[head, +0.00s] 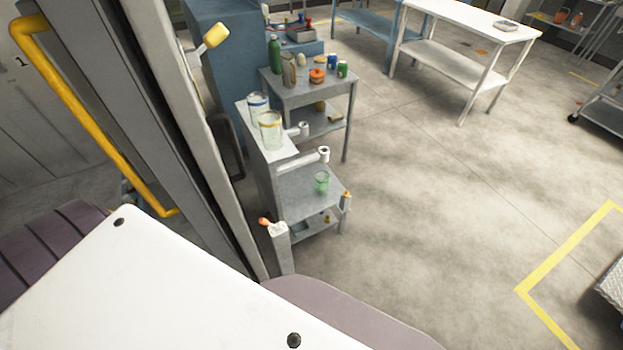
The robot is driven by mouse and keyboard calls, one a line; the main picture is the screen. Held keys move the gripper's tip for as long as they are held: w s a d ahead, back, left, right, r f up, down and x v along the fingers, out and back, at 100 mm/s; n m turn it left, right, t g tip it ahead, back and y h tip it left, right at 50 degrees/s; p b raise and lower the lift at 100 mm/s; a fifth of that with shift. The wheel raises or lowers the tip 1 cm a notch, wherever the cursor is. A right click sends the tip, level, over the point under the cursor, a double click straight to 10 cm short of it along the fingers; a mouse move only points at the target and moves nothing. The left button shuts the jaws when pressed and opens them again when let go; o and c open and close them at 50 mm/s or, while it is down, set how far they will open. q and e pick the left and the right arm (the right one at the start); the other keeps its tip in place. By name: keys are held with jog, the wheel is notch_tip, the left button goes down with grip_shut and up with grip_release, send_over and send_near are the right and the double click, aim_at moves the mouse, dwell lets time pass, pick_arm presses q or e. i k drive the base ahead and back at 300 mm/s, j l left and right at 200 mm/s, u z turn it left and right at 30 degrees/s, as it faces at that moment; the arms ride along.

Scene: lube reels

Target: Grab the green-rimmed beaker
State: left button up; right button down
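A small clear beaker with a green rim and green tint (321,182) stands upright on a low grey cart or table (300,200), right of the tall narrow stand. Two larger clear beakers stand on the pale top of that stand (283,154): one with a blue rim (258,106) and, nearer, one with a yellow rim (270,132). Neither of my grippers shows in the head view.
Behind is a grey table (300,98) with a green bottle (275,57), cans and an orange item (317,76). White holders (305,160) stick out above the low surface. A grey door frame with a yellow bar (90,115) stands left. Floor right is open.

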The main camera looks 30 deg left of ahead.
aim_at(322, 178)
jog(key=i+l+u, duration=0.7)
jog(key=i, duration=0.1)
